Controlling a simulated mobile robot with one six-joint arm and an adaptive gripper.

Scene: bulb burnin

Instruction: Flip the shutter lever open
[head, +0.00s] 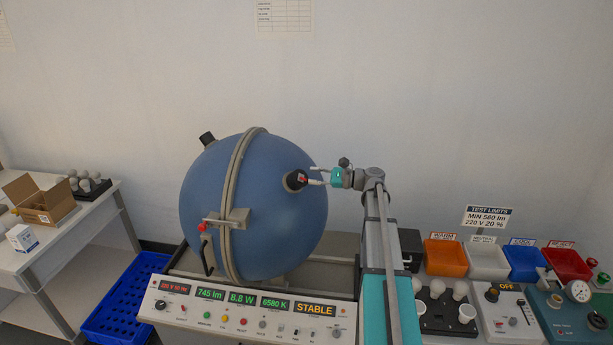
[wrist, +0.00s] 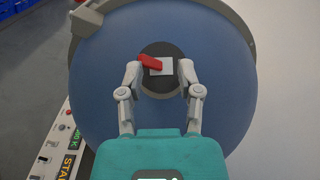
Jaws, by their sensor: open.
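The shutter lever (wrist: 150,62) is a small red bar on a pale square plate (wrist: 163,67), set in a dark round port (wrist: 161,84) on the blue sphere. In the head view the port (head: 293,182) sits on the sphere's right side, with the red lever (head: 303,180) partly hidden by a finger. My gripper (wrist: 160,72) is open, with one finger on either side of the port and the lever between the fingertips. In the head view my gripper (head: 316,176) reaches the sphere from the right. Whether a finger touches the lever cannot be told.
The blue sphere (head: 215,185) stands behind a control panel (head: 245,319) reading 745 lm and STABLE. Coloured bins, including an orange one (head: 445,258), and a black bulb tray (head: 445,316) are at the right. A side table (head: 60,235) with a cardboard box (head: 42,203) is at the left.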

